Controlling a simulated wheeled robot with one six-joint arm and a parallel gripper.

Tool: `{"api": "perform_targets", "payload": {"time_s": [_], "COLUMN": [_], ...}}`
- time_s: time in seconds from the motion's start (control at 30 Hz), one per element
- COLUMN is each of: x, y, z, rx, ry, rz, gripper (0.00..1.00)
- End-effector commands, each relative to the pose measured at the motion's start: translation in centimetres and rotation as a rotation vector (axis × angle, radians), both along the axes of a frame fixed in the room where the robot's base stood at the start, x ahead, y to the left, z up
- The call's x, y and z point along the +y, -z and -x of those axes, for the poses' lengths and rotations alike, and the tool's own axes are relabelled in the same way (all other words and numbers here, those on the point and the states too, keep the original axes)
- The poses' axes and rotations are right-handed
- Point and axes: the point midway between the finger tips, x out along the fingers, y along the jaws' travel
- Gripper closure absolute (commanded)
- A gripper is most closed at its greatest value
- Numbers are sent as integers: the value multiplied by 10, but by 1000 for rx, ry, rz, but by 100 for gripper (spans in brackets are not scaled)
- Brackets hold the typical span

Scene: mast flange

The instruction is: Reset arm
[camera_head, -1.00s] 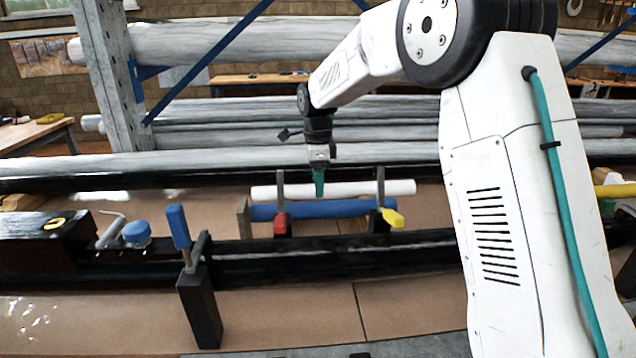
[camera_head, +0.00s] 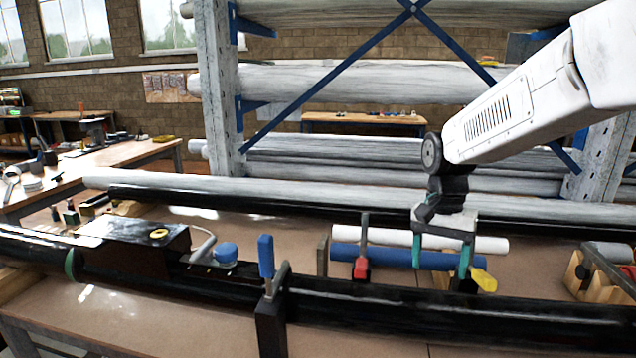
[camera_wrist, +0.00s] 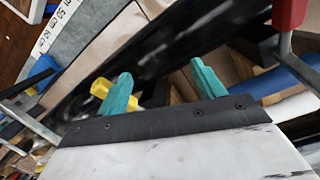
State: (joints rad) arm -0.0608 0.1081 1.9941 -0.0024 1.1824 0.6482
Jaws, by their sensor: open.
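My gripper (camera_head: 440,248) hangs from my white arm at the right of the head view, its two teal fingers apart and pointing down. It is open, with nothing seen between the fingers. It hangs over or in front of the right end of a blue tube (camera_head: 400,257) and a white tube (camera_head: 400,238). A yellow-handled clamp (camera_head: 484,280) shows just right of the fingers. In the wrist view the teal fingers (camera_wrist: 160,92) are spread, with the yellow handle (camera_wrist: 100,88) partly behind the left one. Exact clearance to the tubes cannot be told.
A long black pipe (camera_head: 370,308) runs along the brown table (camera_head: 130,300). A blue-handled clamp (camera_head: 266,258) and a red-handled clamp (camera_head: 361,268) stand up from the work. A black box (camera_head: 130,250) sits left. A wooden block (camera_head: 600,285) is at right. A pipe rack (camera_head: 218,90) stands behind.

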Motion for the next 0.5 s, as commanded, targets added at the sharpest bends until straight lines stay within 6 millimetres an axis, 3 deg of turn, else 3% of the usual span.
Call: {"api": "perform_targets", "payload": {"time_s": [0.03,0.2,0.5], "x": [-3,-11,-21], "y": [-9,-25,-32], "z": [23,90,196], "rx": [-7,-19,-78], "ry": [-69,-295,-564], "rz": [-11,-42,-63], "gripper": [32,32,32]}}
